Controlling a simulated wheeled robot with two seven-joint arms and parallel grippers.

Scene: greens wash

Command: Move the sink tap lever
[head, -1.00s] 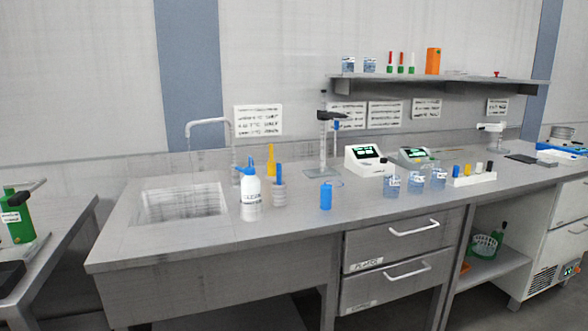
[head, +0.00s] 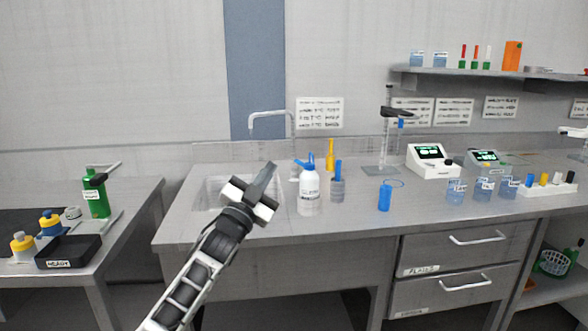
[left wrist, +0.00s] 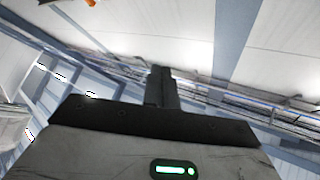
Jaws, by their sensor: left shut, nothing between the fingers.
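The sink tap (head: 272,118) is a thin grey gooseneck pipe at the back of the sink in the head view. Its base and lever are hard to make out behind the white wash bottle. The sink basin (head: 207,194) is set in the left end of the bench, partly hidden by my arm. My left gripper (head: 268,178) is raised in front of the sink, short of the tap, with its fingers closed together and empty. It also shows in the left wrist view (left wrist: 160,86), pointing toward the wall and ceiling. My right gripper is not in view.
A white wash bottle (head: 308,190), a yellow bottle (head: 330,155) and a grey container (head: 337,190) stand right of the sink. A side table with a black tray (head: 68,252) and green bottle (head: 96,195) is at the left.

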